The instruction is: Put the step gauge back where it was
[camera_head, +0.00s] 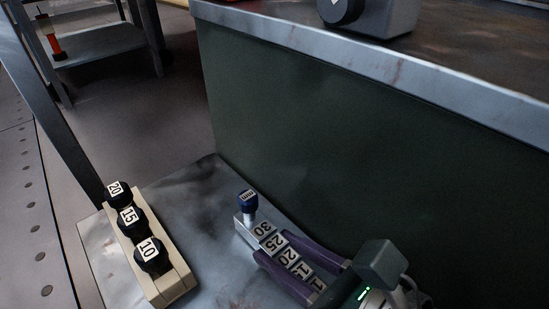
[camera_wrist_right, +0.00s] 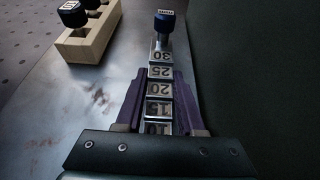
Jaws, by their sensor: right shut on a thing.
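The step gauge (camera_head: 263,229) is a row of metal steps with number labels such as 30, 25, 20 and 15, with a blue-capped post at its far end. It also shows in the right wrist view (camera_wrist_right: 161,56). My right gripper (camera_head: 287,248) has its purple fingers shut on the sides of the gauge. In the right wrist view the fingers (camera_wrist_right: 158,92) lie along both sides of the gauge. The gauge is over the metal shelf, near the green cabinet side; I cannot tell whether it touches the shelf. My left gripper is not in view.
A cream block (camera_head: 161,278) holding black knobs marked 20, 15 and 10 stands on the metal shelf (camera_head: 208,180), left of the gauge. The green cabinet wall (camera_head: 330,150) rises close on the right. Bare shelf lies between block and gauge. An orange-and-black object (camera_head: 55,45) stands on a far shelf.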

